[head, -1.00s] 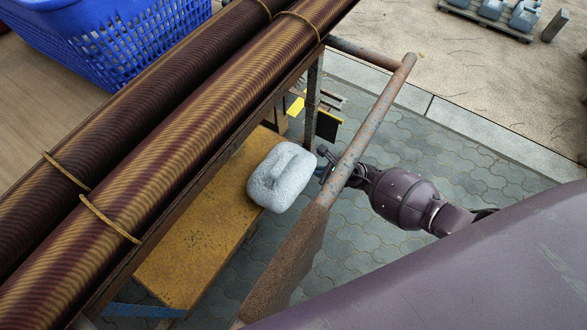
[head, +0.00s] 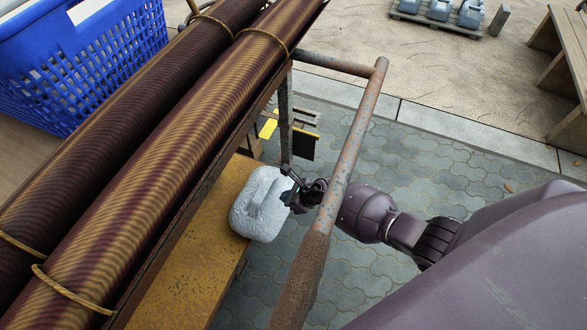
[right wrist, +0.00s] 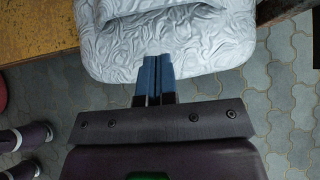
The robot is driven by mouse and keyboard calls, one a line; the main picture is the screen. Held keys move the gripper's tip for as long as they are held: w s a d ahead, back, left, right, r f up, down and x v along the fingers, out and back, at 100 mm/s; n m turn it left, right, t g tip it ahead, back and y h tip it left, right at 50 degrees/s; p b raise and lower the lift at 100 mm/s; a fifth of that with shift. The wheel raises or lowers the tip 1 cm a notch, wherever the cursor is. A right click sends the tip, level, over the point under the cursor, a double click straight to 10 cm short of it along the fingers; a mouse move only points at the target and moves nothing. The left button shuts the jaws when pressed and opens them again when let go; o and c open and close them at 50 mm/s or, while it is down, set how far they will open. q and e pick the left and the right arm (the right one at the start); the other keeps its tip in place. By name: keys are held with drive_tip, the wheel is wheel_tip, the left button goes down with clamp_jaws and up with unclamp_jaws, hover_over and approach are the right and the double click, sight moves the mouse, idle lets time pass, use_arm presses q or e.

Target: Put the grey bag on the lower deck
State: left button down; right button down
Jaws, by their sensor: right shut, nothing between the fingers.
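The grey bag (head: 258,205), pale and wrinkled, lies at the outer edge of the yellow-brown lower deck (head: 185,285). Its left part is over the deck and its right part reaches out past the edge above the paving. My right gripper (head: 292,190) is at the bag's right side. In the right wrist view its blue fingers (right wrist: 153,72) are together, with their tips against or just over the near side of the bag (right wrist: 170,38). I cannot tell whether they touch it. Nothing shows between the fingers. My left gripper is not in view.
Long ribbed brown rolls (head: 150,180) lie on the upper level, above the lower deck. A rusty handle bar (head: 345,155) crosses in front of my right wrist. A blue crate (head: 85,65) stands at upper left. Paving (head: 415,170) is open at right.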

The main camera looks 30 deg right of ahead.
sight(260, 189)
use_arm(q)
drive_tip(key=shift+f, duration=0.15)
use_arm(e)
drive_tip(key=shift+w+a+f, duration=0.1)
drive_tip(key=shift+w+a, duration=0.65)
drive_tip(key=shift+w, duration=0.15)
drive_tip(key=shift+w+a+f, duration=0.1)
drive_tip(key=shift+w+a, duration=0.6)
drive_tip(key=shift+w, duration=0.2)
